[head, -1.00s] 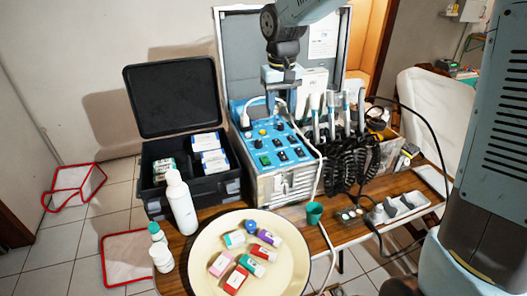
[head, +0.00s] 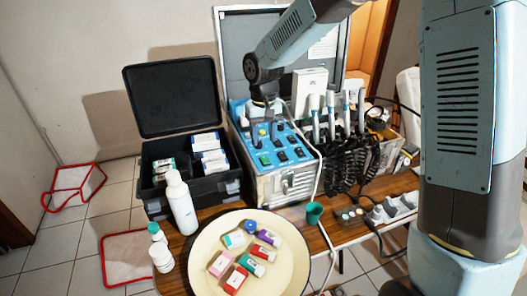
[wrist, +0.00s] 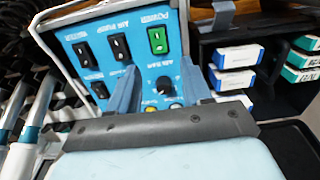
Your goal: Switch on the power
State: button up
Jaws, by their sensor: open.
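The blue control panel (head: 287,150) is on top of a metal-sided unit in the open case. Its green power switch (head: 264,160) is at the panel's front left. In the wrist view, the panel is upside down and the green switch (wrist: 157,40) shows under an inverted POWER label. My gripper (wrist: 158,68) is open, its two blue fingers apart and empty. The switch appears between and just beyond the fingertips; contact cannot be seen. In the head view, my gripper (head: 264,118) hangs over the back left of the panel, hiding part of it.
Black rocker switches (wrist: 119,47) and a black knob (wrist: 163,85) are close to the fingers. Handpieces with coiled black hoses (head: 345,125) stand right of the panel. An open black case with boxes (head: 190,200) is at left. A cream plate (head: 205,280) lies in front.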

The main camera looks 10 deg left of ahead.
aim_at(263, 157)
jog(key=shift+f, duration=3)
jog(key=shift+c, duration=0.3)
